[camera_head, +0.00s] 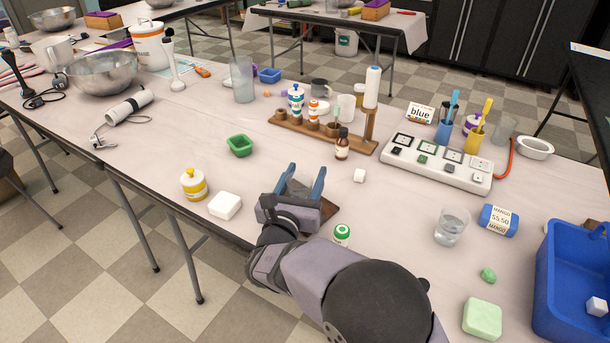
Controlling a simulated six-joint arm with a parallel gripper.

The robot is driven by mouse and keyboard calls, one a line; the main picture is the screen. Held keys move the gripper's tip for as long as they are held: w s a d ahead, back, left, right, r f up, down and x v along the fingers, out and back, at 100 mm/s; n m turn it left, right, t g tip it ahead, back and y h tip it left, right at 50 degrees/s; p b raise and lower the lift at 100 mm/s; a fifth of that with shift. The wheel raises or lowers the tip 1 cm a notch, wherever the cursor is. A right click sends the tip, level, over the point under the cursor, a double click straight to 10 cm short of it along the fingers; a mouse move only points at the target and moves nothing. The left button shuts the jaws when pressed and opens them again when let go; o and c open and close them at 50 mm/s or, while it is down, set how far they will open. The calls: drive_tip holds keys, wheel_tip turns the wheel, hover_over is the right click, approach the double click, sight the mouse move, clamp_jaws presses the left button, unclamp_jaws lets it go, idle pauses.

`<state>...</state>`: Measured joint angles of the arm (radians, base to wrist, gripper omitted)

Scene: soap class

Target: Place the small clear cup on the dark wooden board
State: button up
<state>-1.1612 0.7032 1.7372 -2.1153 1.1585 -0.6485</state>
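The small clear cup (452,227) stands upright on the table at the right, left of a blue block with a mango label. It looks partly filled or thick-bottomed. A dark brown flat piece, likely the dark wooden board (326,217), lies near the front edge of the table, mostly hidden under my gripper. My gripper (305,174) is above this board, with its two blue-grey fingers apart and nothing visible between them. It is well left of the cup and apart from it.
A green-capped bottle (342,234) stands close beside my arm. A white block (225,205) and a yellow bottle (193,184) are left of my gripper. A wooden rack (352,146) with bottles and a power strip (437,163) stand behind. A blue bin (556,262) is at right.

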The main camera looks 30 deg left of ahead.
sight(296, 194)
drive_tip(key=shift+o, duration=1.1)
drive_tip(key=shift+r, duration=0.1)
drive_tip(key=shift+r, duration=0.15)
drive_tip(key=v, duration=1.2)
